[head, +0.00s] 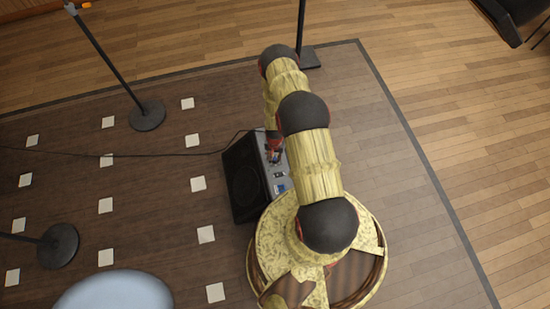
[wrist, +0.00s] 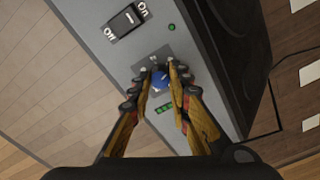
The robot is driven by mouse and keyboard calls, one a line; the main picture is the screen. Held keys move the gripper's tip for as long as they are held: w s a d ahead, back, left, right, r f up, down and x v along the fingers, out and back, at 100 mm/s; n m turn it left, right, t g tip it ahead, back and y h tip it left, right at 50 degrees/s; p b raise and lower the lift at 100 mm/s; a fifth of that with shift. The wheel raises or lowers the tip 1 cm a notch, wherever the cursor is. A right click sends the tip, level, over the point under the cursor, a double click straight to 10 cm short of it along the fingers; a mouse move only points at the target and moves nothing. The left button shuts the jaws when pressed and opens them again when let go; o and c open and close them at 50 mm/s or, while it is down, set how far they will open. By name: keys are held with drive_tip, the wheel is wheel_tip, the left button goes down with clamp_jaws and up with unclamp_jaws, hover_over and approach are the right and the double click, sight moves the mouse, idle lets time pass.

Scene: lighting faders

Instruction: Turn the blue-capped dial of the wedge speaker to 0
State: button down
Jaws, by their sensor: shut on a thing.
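The wedge speaker (head: 244,178) stands on the dark floor, black with a grey side panel that also fills much of the wrist view (wrist: 188,30). The blue-capped dial (wrist: 160,79) sits on that panel between the fingertips of my gripper (wrist: 160,78). The gripper's two fingers close on the dial from both sides. The dial's pointer and most markings around it are hidden or too small to read. In the head view my arm covers part of the panel and the gripper is mostly hidden behind it.
An On/Off rocker switch (wrist: 127,20), a green light (wrist: 171,27) and a green display (wrist: 165,104) are on the panel near the dial. Stands with round bases (head: 147,115) are on the floor to the left. A cable (head: 190,154) runs left from the speaker.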

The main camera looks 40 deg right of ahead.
drive_tip(key=n, duration=0.3)
drive_tip(key=shift+w+n, duration=0.1)
drive_tip(key=shift+n, duration=0.3)
drive_tip(key=n, duration=0.3)
drive_tip(key=shift+n, duration=0.3)
drive_tip(key=n, duration=1.1)
drive_tip(key=shift+n, duration=2.6)
drive_tip(key=c, duration=1.6)
unclamp_jaws()
drive_tip(key=shift+c, duration=0.2)
